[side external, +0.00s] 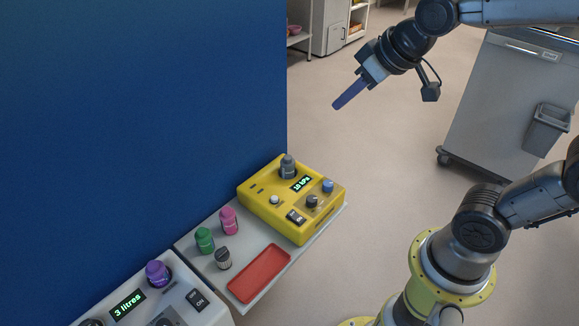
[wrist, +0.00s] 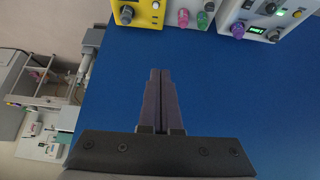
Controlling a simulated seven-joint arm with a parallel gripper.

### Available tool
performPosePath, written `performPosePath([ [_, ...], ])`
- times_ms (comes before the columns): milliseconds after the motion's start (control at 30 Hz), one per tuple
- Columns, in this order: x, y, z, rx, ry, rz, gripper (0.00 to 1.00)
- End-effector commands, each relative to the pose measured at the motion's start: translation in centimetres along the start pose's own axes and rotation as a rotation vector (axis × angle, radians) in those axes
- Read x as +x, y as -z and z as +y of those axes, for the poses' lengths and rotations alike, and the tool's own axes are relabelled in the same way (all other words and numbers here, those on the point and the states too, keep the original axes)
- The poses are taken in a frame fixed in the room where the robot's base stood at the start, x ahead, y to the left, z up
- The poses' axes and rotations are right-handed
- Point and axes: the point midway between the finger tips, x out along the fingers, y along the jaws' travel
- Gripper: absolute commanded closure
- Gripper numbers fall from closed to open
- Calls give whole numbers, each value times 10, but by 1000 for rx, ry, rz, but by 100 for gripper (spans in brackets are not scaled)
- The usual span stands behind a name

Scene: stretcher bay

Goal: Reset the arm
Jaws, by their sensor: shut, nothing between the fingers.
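My gripper (side external: 349,94) is raised in the air at the upper middle of the side view, up and to the right of the yellow device. Its long dark purple fingers point down and to the left. In the wrist view my gripper (wrist: 160,72) has its two fingers together, with nothing between them. The fingers show in front of the blue panel (wrist: 240,110) there and touch nothing that I can see.
A yellow device (side external: 280,215) with knobs stands on a grey shelf (side external: 205,262), beside pink, green and grey knobbed pieces and a red tray (side external: 260,273). A white device (side external: 165,300) reads "3 litres". A grey cart (side external: 505,105) stands right. Floor between is clear.

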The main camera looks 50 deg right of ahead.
Motion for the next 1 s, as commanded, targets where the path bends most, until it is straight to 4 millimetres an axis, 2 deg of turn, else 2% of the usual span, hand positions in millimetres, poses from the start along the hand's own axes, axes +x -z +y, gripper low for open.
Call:
performPosePath([
  [33, -19, -15, -1, 1, 1, 23, 100],
  [100, -37, -37, -3, 4, 3, 31, 100],
  [200, -52, -70, -4, 9, 5, 23, 100],
  [300, -54, -103, -5, 15, 6, -24, 100],
  [400, -49, -122, -6, 21, 7, -91, 100],
  [533, -49, -130, -6, 27, 7, -124, 100],
  [1000, -49, -129, -6, 27, 7, -123, 100],
])
